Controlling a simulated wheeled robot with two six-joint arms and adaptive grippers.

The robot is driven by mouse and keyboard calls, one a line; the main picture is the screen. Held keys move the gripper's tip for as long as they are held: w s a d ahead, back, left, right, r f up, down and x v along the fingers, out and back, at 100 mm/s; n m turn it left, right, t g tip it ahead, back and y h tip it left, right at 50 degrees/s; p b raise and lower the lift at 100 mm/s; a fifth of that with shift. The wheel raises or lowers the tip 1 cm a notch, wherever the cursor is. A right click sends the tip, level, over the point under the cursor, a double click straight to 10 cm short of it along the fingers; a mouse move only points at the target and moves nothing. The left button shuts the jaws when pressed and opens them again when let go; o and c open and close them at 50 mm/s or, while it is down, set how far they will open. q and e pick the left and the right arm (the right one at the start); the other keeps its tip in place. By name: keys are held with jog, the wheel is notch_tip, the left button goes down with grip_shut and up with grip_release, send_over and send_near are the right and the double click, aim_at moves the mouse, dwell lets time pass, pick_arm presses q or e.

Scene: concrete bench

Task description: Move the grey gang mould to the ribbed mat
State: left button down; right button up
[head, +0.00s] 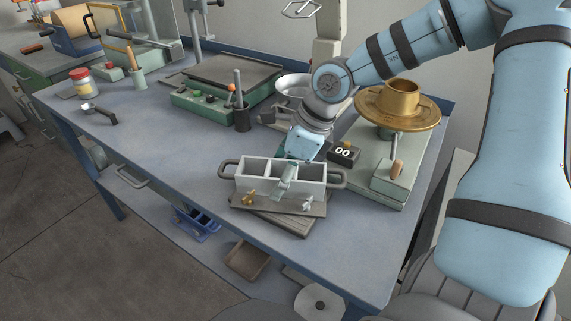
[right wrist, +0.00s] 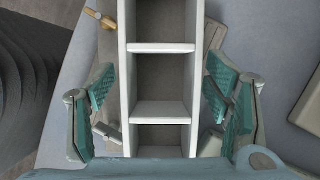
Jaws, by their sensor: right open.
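The grey gang mould (head: 254,184) is a pale open box with several compartments in a row and a dark loop handle at each end. It sits on a thin plate with a brass wing nut (head: 247,199) and a silver one, above a wooden board (head: 268,225) near the bench front. My right gripper (head: 288,168) is open over the mould's middle. In the right wrist view its teal-padded fingers (right wrist: 160,88) stand either side of the mould (right wrist: 162,110), with gaps visible. I cannot make out a ribbed mat for certain. My left gripper is not in view.
Behind the mould stand a black counter (head: 344,152) reading 00 and a green-grey machine with a brass pan (head: 398,103). A dark cup (head: 242,120) holds a tool. A green-based flat-topped device (head: 225,80) is at the back. The bench (head: 165,145) is clear left of the mould.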

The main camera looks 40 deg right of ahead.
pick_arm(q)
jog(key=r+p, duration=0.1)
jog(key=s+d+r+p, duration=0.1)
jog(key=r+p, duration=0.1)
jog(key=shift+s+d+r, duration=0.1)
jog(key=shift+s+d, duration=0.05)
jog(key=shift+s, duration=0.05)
pick_arm(e)
jog(key=v, duration=1.2)
